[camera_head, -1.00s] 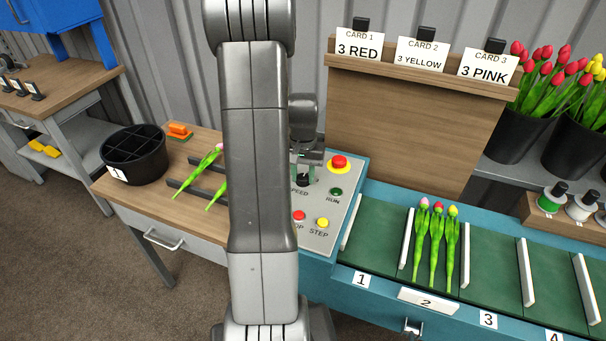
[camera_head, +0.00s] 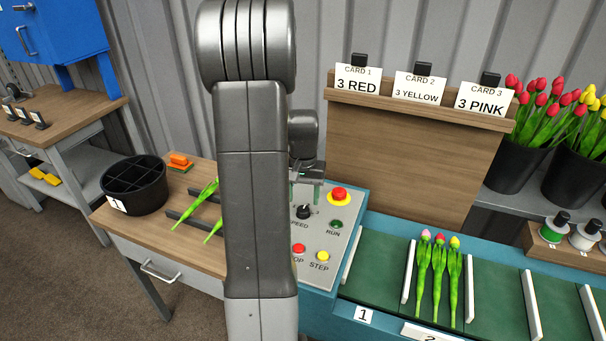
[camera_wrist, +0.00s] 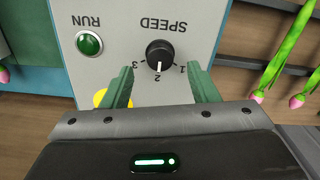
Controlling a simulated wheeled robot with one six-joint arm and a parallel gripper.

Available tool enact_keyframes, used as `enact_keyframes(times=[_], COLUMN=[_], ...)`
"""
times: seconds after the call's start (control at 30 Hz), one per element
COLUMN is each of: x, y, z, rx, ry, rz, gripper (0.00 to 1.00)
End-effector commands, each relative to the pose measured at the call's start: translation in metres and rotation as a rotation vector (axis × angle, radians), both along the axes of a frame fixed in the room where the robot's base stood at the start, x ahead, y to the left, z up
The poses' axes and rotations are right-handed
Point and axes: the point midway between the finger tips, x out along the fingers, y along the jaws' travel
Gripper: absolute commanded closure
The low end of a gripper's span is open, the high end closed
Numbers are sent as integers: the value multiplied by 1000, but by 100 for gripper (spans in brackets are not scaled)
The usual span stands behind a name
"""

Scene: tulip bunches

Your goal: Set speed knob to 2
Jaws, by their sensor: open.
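The speed knob (camera_wrist: 160,55) is black and round, set in a light grey control panel (camera_wrist: 205,20). In the wrist view its white mark points at the 2 on the dial. The 1 and 3 show to either side. It also shows in the head view (camera_head: 304,212). My gripper (camera_wrist: 159,76) is open, its two green fingers apart, one to each side of the dial and short of the knob in the picture. Nothing is between them. In the head view my gripper (camera_head: 308,188) is just above the knob, partly hidden by my arm.
A red stop button (camera_head: 339,195), green RUN button (camera_head: 336,224) and yellow STEP button (camera_head: 323,256) are close by on the panel. Tulips (camera_head: 439,275) lie on the green conveyor at right. A black divided bucket (camera_head: 135,197) stands on the wooden table at left.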

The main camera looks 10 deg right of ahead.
Motion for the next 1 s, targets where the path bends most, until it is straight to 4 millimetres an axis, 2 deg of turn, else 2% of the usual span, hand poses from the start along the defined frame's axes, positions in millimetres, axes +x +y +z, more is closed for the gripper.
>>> enact_keyframes(times=[0.03,0.2,0.4,0.6,1.0], x=[1,1,1,0,0], y=[0,0,0,0,0], z=[14,52,84,94,90], rx=[-2,-1,-1,0,0], ry=[-7,-6,-4,-1,1], rz=[0,0,0,0,0], gripper=[46,46,46,46,46])
